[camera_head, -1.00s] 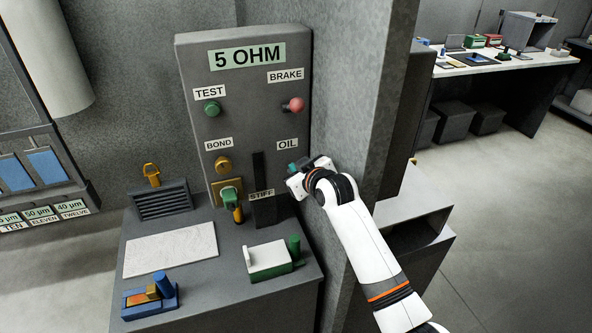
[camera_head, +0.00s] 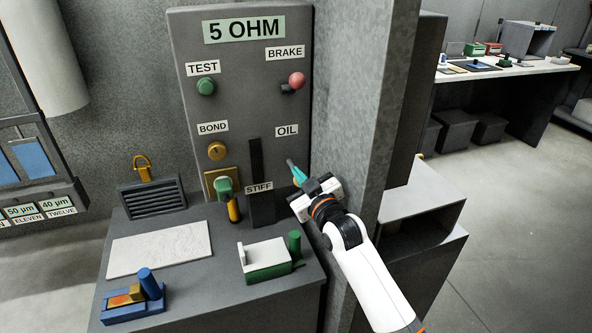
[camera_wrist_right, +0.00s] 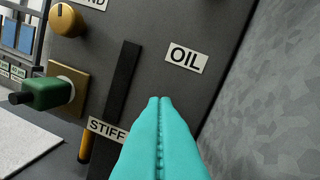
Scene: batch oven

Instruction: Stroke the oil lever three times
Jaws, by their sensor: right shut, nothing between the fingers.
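The OIL label (camera_head: 286,131) is on the lower right of the grey 5 OHM panel (camera_head: 240,108); it also shows in the right wrist view (camera_wrist_right: 187,56). My right gripper (camera_head: 296,171) is just below that label, with its teal fingers shut and empty. In the right wrist view the shut fingers (camera_wrist_right: 157,100) point at the panel below the label. A thin grey piece (camera_head: 290,162) shows at the fingertips in the head view; I cannot tell whether it is the oil lever. Otherwise the lever is hidden by my gripper. My left gripper is not in view.
A dark vertical bar (camera_head: 256,165) with the STIFF label (camera_head: 259,188) stands left of my gripper. A concrete wall (camera_head: 358,100) is close on the right. A white-and-green block (camera_head: 265,255) sits on the bench below.

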